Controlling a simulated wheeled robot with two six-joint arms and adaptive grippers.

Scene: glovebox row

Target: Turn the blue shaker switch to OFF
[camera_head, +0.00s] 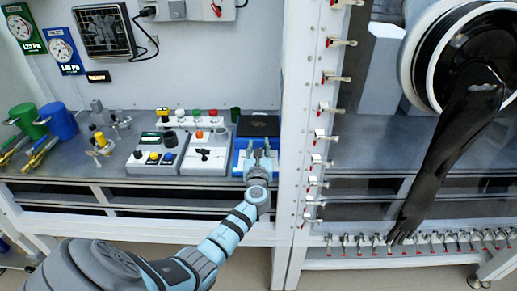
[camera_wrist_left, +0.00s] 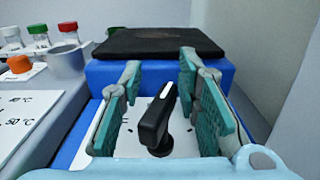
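The blue shaker (camera_head: 238,163) stands on the bench, with a dark flat platform (camera_head: 259,125) on top; its blue body (camera_wrist_left: 225,75) fills the middle of the left wrist view. Its black switch knob (camera_wrist_left: 155,125) sits on a white face with small tick marks. The knob's white line points up and slightly right. No OFF label can be read. My left gripper (camera_head: 258,152) is open at the shaker's front; in the wrist view its teal-padded fingers (camera_wrist_left: 160,95) stand either side of the knob, with visible gaps. My right gripper is not in view.
Left of the shaker are a white heater block (camera_head: 205,160) with a black knob and colour-capped vials (camera_head: 197,113), then another control box (camera_head: 155,158). A white clamp-studded frame post (camera_head: 310,130) stands close on the right. A black glove (camera_head: 455,130) hangs beyond it.

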